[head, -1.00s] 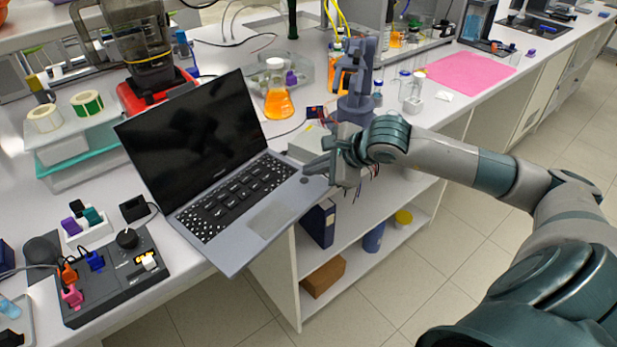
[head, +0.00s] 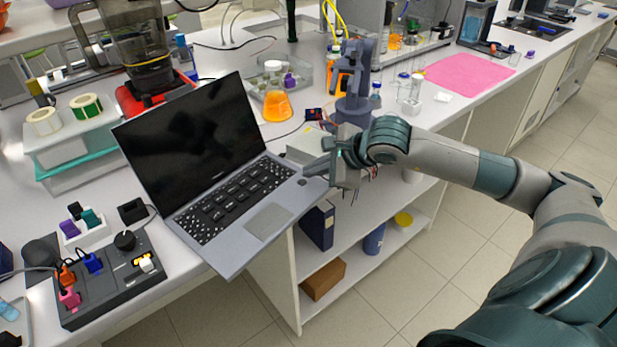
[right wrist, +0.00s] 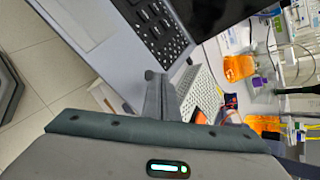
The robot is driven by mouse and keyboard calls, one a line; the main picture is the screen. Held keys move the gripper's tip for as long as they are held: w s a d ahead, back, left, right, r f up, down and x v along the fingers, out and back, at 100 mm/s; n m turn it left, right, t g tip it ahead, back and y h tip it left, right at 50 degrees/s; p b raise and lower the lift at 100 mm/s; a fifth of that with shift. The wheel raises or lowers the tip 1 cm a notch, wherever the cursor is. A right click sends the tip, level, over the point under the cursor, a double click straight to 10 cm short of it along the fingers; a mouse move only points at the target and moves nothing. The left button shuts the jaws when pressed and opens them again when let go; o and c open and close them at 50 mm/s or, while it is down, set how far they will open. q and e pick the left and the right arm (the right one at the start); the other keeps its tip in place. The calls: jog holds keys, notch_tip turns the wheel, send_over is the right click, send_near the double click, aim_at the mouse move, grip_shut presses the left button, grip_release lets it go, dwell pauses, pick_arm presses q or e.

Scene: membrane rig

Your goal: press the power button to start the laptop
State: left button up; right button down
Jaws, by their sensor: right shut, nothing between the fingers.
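The open laptop (head: 190,140) lies on the front edge of the white bench, its screen black, its keyboard and touchpad (head: 269,222) facing up. A small dark round spot (head: 302,182), apparently the power button, sits near the right edge of its deck. My right gripper (head: 308,171) is shut and empty, its fingertips just above and beside this spot; I cannot tell whether they touch. In the right wrist view the shut fingers (right wrist: 156,80) reach to the laptop's edge (right wrist: 120,72), and the button is not clear there. My left gripper is not in view.
A grey control box (head: 105,275) with coloured plugs stands left of the laptop. A flask of orange liquid (head: 277,104) and a grey upright device (head: 354,95) stand behind it. Open shelves (head: 330,260) lie below the bench. A pink mat (head: 468,72) lies farther right.

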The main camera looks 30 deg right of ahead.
aim_at(302, 184)
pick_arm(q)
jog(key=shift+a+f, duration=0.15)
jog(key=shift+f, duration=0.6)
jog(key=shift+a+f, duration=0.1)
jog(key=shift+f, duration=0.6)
pick_arm(e)
jog(key=shift+w+f, duration=0.1)
jog(key=shift+f, duration=0.95)
pick_arm(q)
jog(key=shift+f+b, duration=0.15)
jog(key=shift+b, duration=0.2)
pick_arm(e)
jog(key=shift+w+a, duration=0.45)
pick_arm(q)
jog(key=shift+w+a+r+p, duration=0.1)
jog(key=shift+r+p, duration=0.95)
jog(key=shift+p, duration=0.2)
pick_arm(e)
jog(key=shift+w+a+r, duration=0.15)
jog(key=shift+w+r, duration=0.05)
jog(key=shift+r, duration=0.75)
jog(key=shift+w+a+r, duration=0.15)
jog(key=shift+r, duration=0.8)
jog(key=shift+w+a+r, duration=0.15)
jog(key=shift+w+r, duration=0.05)
jog(key=shift+r, duration=0.75)
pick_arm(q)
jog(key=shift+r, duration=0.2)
pick_arm(e)
jog(key=shift+r, duration=0.15)
